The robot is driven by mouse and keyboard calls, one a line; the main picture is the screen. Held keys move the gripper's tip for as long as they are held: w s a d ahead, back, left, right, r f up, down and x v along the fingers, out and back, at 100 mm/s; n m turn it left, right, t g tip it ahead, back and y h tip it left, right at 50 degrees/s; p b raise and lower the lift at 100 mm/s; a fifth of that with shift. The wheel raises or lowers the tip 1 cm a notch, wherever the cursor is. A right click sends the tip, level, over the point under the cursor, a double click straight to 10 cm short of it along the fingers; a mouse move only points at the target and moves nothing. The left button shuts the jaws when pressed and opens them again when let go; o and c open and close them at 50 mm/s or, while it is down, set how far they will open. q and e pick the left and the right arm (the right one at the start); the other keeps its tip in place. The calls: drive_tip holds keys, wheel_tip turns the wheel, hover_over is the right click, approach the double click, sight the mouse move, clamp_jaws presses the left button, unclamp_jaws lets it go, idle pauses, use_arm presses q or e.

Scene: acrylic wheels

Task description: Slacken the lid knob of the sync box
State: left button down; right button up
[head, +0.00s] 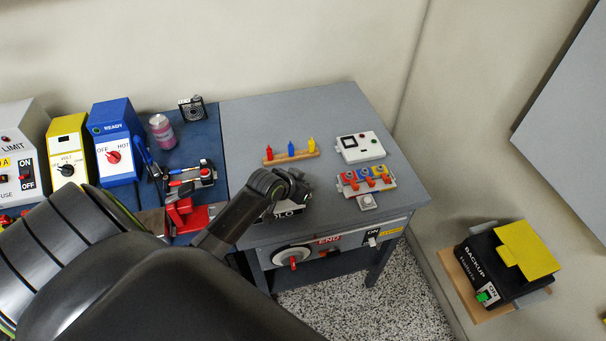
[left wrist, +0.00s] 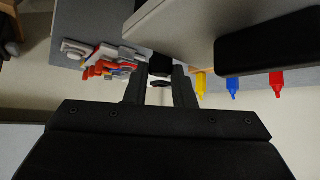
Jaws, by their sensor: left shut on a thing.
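My left gripper (head: 298,188) reaches over the grey table and hides most of a small box (head: 290,211) under it. Only part of this box's lettered front shows, so I cannot read whether it is the sync box. In the left wrist view a pale grey box (left wrist: 182,28) fills the upper middle, beside the fingers. My left gripper (left wrist: 160,88) is shut there on a small black knob (left wrist: 161,66) at the box's edge. The fingers hide part of the knob, and I cannot tell how far it is turned. My right gripper is not in view.
A wooden rack (head: 291,157) with coloured pegs, a white box (head: 360,147) and a board with red levers (head: 366,182) stand close by on the grey table (head: 270,117). A red vise-like tool (head: 190,216) is left of the gripper. The table's back is clear.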

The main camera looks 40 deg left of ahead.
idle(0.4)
use_arm(q)
drive_tip(key=c, duration=1.2)
unclamp_jaws()
drive_tip(key=shift+f+h+b, duration=0.2)
drive_tip(key=shift+h+b, duration=0.1)
drive_tip(key=shift+b, duration=0.35)
drive_tip(key=m+g+h+b, duration=0.1)
drive_tip(key=m+b, duration=0.1)
drive_tip(key=b, duration=0.1)
drive_tip(key=m+g+h+b, duration=0.1)
drive_tip(key=m+h+b, duration=0.1)
drive_tip(key=m+b, duration=0.1)
drive_tip(key=a+m+h+b, duration=0.1)
drive_tip(key=m+h+b, duration=0.1)
drive_tip(key=b, duration=0.3)
drive_tip(key=shift+w+f+m+g, duration=0.1)
drive_tip(key=shift+w+m+g, duration=0.25)
drive_tip(key=shift+m, duration=0.35)
drive_tip(key=shift+s+r+m+g+h+b, duration=0.25)
drive_tip(key=shift+m+h+b, duration=0.15)
drive_tip(key=shift+b, duration=0.1)
drive_tip(key=p+v, duration=0.1)
drive_tip(key=v, duration=1.6)
drive_tip(key=shift+s+a+f, duration=0.15)
drive_tip(key=shift+s+f, duration=0.05)
drive_tip(key=shift+s, duration=0.15)
